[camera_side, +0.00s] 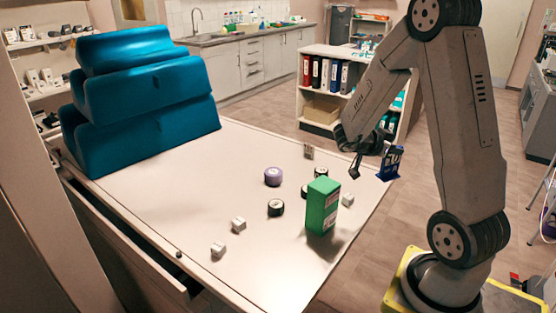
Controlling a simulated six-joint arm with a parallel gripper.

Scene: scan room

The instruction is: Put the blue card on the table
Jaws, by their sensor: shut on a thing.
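The blue card (389,164) has a white print on it and hangs upright in the air near the right edge of the table (200,160). My gripper (373,160) is shut on the blue card and holds it above the level of the tabletop. The fingers are small and dark here, and their exact contact with the card is hard to make out.
A green box (322,206) stands near the table's right side. Around it are a purple roll (273,176), a black roll (276,208) and several small white blocks (238,224). Blue foam wedges (143,100) are stacked at the left. The table's middle left is clear.

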